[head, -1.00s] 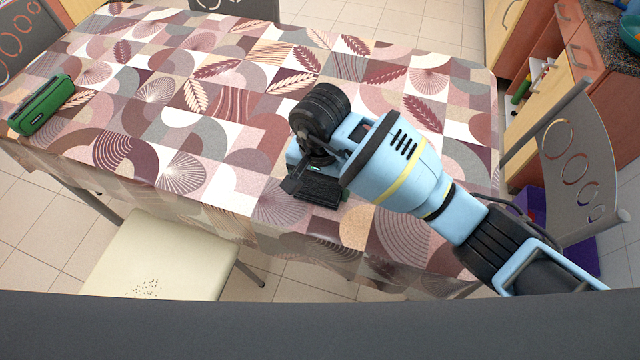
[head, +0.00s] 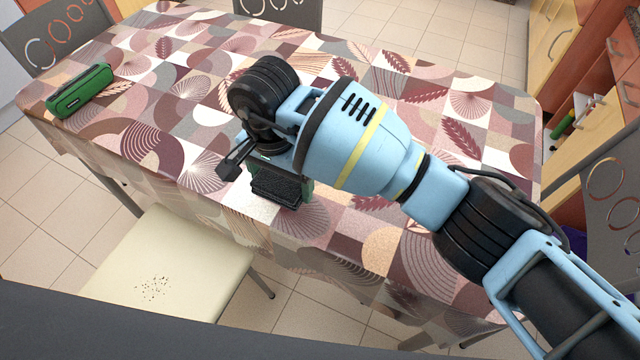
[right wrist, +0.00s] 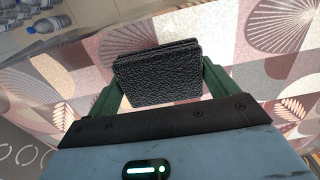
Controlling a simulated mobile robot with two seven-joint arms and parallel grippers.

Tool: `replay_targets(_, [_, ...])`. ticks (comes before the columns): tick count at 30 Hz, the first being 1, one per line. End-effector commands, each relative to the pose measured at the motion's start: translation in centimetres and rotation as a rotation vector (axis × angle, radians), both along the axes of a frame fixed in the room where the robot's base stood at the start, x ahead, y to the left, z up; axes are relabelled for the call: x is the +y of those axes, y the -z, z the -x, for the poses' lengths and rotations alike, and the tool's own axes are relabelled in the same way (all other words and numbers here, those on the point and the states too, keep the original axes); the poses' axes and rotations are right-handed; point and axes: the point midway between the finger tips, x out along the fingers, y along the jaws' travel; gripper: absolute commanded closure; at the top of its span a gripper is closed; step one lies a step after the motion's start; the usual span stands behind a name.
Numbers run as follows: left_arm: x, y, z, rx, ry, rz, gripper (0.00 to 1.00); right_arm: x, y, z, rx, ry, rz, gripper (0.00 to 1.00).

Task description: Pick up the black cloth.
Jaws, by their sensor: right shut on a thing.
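The black cloth (head: 277,187) looks like a small, flat, folded piece with a grainy, leather-like surface. My right gripper (head: 280,178) is shut on it, near the table's front edge in the head view. In the right wrist view the black cloth (right wrist: 158,72) sits between the two green fingers of my right gripper (right wrist: 160,85), with the patterned table cover behind it. I cannot tell exactly how far it is above the table. My left gripper is not in view.
The table (head: 190,90) has a patterned cover and is largely clear. A green case (head: 80,90) lies at its left end. A cream chair seat (head: 165,270) is at the front, and a grey chair (head: 612,190) stands at the right. Cabinets (head: 590,60) are at the back right.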

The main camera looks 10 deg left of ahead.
Motion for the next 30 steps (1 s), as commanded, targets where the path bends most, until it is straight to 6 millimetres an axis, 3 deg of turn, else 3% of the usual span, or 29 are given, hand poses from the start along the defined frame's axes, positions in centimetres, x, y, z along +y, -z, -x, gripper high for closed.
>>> replay_targets(3, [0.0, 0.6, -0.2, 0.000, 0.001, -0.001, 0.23, 2.0, 0.0, 0.1, -0.001, 0.001, 0.001, 0.36])
replay_targets(9, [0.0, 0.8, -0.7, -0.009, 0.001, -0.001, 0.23, 3.7, -0.3, 0.1, 0.000, 0.001, 0.001, 0.36])
replay_targets(22, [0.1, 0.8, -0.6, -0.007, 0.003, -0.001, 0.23, 4.2, -0.4, 0.1, 0.000, 0.001, 0.000, 0.36])
replay_targets(23, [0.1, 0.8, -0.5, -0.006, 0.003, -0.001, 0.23, 4.2, -0.4, 0.1, 0.000, 0.001, 0.000, 0.18])
replay_targets(26, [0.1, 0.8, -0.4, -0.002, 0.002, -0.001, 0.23, 4.2, -0.4, 0.1, 0.000, 0.001, 0.000, 0.31])
replay_targets(30, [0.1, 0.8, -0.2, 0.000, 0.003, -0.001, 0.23, 3.7, -0.4, -0.2, -0.001, 0.000, 0.000, 0.32])
